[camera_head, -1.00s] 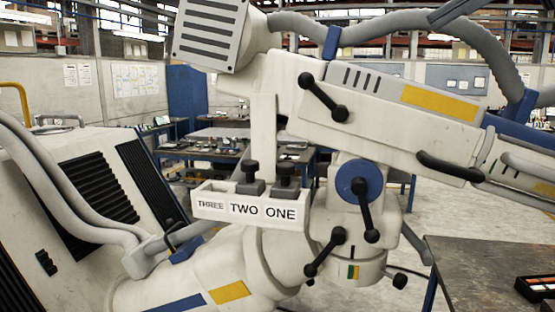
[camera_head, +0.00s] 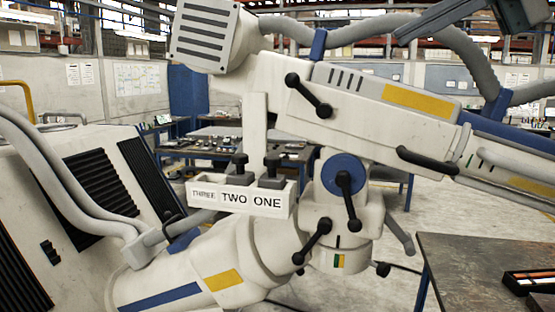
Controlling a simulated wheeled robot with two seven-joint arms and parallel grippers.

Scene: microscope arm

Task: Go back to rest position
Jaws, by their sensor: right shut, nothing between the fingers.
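The large white microscope arm (camera_head: 400,130) fills the middle of the head view, with yellow panels and black lever handles. My right gripper (camera_head: 420,27) shows only as dark parts at the top right edge, above the microscope arm, shut and empty. Most of it is cut off by the frame. My left gripper is not in view.
A dark-topped table (camera_head: 470,258) stands at the lower right, with a small tray (camera_head: 530,283) at the picture edge. Grey hoses (camera_head: 400,28) run over the arm. A white sloped cabinet (camera_head: 70,215) with black vents stands left.

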